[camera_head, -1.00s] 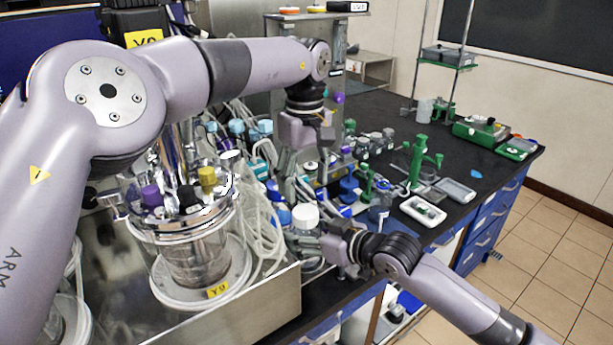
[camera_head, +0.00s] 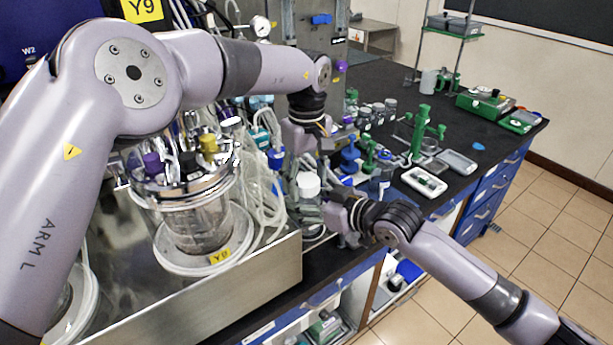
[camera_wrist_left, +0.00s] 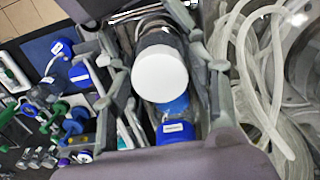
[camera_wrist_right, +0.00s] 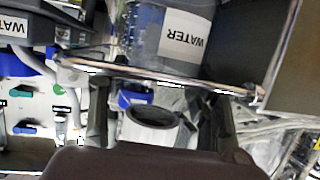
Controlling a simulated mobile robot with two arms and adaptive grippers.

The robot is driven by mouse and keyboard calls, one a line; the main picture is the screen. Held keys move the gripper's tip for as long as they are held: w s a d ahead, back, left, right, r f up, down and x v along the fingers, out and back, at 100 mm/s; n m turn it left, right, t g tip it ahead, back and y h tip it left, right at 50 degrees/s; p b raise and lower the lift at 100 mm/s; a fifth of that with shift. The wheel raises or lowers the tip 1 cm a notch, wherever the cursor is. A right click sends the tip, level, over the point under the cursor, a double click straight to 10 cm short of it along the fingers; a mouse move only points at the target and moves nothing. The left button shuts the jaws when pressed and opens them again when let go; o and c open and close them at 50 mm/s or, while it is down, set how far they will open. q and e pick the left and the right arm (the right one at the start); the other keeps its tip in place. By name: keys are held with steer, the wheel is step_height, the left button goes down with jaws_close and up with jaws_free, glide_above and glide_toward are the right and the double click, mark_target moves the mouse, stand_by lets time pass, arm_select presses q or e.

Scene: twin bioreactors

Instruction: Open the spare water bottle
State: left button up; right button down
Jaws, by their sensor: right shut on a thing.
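The spare water bottle stands upright in the head view; its white cap (camera_head: 308,185) is on, and the clear body (camera_head: 309,207) is partly hidden. My right gripper (camera_head: 324,209) is shut on the bottle's body from the right, below the cap. In the right wrist view a clear bottle with a WATER label (camera_wrist_right: 185,40) shows beyond the fingers (camera_wrist_right: 155,100); I cannot tell if it is the same one. My left gripper (camera_head: 305,160) is just above the cap. In the left wrist view its fingers (camera_wrist_left: 165,85) are apart, with the cap (camera_wrist_left: 160,73) between them.
A glass reactor vessel (camera_head: 195,225) stands in a steel tray (camera_head: 230,280) at left. Pale tubing (camera_head: 255,190) loops close to the bottle's left. A blue-capped item (camera_head: 349,155) and green stands (camera_head: 420,135) are right of it. The bench's right part has bare room.

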arm_select(q)
steer(key=c, duration=1)
steer(key=shift+n, duration=1.2)
steer(key=n, duration=0.3)
steer(key=shift+n, duration=0.3)
steer(key=n, duration=0.3)
steer(key=shift+n, duration=0.4)
steer(key=n, duration=0.3)
steer(key=shift+n, duration=0.3)
steer(key=n, duration=0.7)
steer(key=shift+n, duration=0.4)
steer(key=n, duration=0.3)
steer(key=shift+n, duration=0.4)
steer(key=n, duration=0.7)
steer(key=shift+r+n, duration=0.1)
steer(key=shift+n, duration=0.3)
steer(key=n, duration=0.3)
steer(key=shift+n, duration=0.4)
steer(key=n, duration=1.8)
